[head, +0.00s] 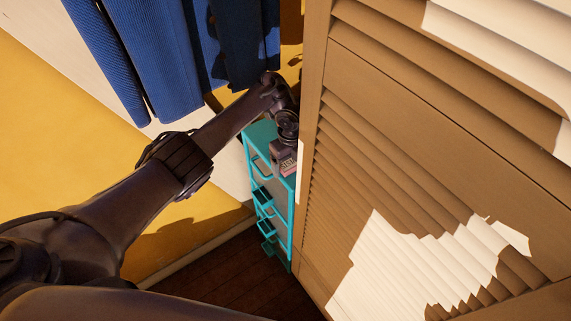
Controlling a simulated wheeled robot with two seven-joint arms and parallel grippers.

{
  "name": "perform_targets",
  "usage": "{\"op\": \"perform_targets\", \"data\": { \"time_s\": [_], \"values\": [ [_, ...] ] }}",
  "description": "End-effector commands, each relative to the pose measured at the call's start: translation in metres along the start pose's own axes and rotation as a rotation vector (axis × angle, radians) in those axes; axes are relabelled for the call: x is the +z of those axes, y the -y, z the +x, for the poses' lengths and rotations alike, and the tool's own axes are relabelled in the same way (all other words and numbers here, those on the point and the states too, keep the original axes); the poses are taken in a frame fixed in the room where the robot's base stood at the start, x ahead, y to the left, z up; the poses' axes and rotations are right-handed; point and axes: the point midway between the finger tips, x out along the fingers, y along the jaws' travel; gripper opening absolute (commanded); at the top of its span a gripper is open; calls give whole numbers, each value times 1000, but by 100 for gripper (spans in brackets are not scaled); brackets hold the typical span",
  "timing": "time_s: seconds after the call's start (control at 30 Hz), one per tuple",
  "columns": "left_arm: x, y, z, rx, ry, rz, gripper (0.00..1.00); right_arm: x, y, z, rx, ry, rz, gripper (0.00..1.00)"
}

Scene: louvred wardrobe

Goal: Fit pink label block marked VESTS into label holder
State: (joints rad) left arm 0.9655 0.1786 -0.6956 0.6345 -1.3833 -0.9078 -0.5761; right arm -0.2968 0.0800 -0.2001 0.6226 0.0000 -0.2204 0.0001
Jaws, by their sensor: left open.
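My left arm reaches in from the left, past the hanging blue clothes, to the top of a teal drawer unit (262,150) inside the wardrobe. My left gripper (286,165) is small and dark at the unit's top, pointing down, and it is open. A small pink patch (288,169) shows right at the gripper's tips; it looks like the pink label block, but its VESTS marking cannot be read. I cannot tell whether the fingers touch it. I cannot make out the label holder. My right gripper is not in view.
A brown louvred door (400,150) fills the right side, its edge close beside my left gripper. Blue garments (170,55) hang at the top above my forearm. The drawer unit has several teal handles on its front. Dark wooden floor (215,280) lies below.

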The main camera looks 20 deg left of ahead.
Motion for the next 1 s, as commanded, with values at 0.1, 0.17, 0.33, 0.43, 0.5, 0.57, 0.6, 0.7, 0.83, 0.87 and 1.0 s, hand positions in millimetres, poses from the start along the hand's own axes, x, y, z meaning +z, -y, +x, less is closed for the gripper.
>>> {"op": "perform_targets", "data": {
  "time_s": [0.1, 0.17, 0.33, 0.43, 0.5, 0.57, 0.6, 0.7, 0.83, 0.87, 1.0],
  "values": [
    [0, 0, 0, 0, 0, 0, 80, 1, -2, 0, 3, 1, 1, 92],
    [0, 0, 0, 0, 0, 0, 80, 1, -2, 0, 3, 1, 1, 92],
    [0, 0, 0, 0, 0, 0, 63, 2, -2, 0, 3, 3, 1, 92],
    [0, 0, 0, 0, 0, 0, 50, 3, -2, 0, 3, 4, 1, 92],
    [0, 0, 0, -1, 0, 0, 41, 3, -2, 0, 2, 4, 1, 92],
    [0, 0, 0, -1, 0, 0, 33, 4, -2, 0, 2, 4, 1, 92],
    [0, 0, 0, -1, 0, 0, 32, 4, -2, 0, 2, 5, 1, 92],
    [0, 0, 0, -1, 1, 0, 32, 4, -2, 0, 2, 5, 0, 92],
    [0, 0, -1, -1, 1, 0, 32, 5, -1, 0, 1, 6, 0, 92],
    [0, 0, -2, -1, 1, 0, 32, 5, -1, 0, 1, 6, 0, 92],
    [1, 1, -11, -4, 2, 1, 32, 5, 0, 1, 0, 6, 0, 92]
  ]
}}
